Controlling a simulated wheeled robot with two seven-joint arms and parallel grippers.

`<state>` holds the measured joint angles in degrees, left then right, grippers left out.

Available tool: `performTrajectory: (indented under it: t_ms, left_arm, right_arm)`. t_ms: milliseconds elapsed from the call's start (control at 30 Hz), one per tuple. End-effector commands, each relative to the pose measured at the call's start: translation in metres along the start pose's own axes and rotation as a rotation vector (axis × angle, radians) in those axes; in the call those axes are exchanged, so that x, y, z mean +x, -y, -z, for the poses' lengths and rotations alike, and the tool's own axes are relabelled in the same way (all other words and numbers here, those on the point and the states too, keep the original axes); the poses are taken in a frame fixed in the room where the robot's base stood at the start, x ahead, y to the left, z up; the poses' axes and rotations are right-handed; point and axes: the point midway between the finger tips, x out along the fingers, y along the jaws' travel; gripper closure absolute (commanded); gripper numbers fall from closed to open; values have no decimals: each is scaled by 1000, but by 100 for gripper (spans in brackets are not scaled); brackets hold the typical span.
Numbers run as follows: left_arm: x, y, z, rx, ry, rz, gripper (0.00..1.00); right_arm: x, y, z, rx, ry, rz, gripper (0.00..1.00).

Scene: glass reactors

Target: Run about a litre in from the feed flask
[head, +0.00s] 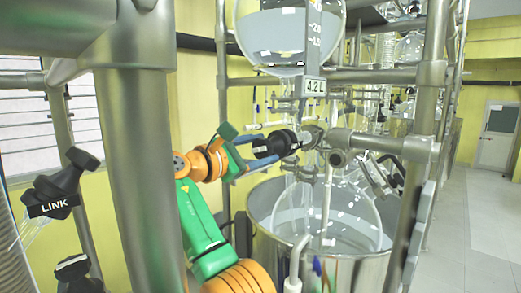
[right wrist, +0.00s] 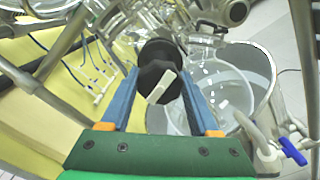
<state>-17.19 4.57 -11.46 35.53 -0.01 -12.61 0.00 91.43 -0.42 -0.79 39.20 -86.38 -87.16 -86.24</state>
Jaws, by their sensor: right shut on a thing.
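The round glass feed flask (head: 285,32) hangs at the top middle of the head view, partly filled with clear liquid. In the right wrist view, the gripper (right wrist: 158,82) is shut on this knob (right wrist: 157,58), which carries a pale label bar. The glass reactor vessel (head: 345,212) stands below. My left gripper is not in view.
A steel pot (head: 262,240) surrounds the lower vessel. Steel frame posts (head: 140,170) stand close at left and right. A black knob marked LINK (head: 52,206) is at the far left. Open floor (head: 465,230) lies to the right.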

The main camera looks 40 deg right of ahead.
Motion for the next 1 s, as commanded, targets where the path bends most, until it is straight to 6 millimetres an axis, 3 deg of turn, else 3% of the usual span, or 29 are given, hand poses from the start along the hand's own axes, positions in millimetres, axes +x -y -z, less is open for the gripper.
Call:
performTrajectory:
  t_ms: [1000]
  left_arm:
    - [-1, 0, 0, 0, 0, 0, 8]
  right_arm:
    - [0, -2, -3, 929, 3, -8, 94]
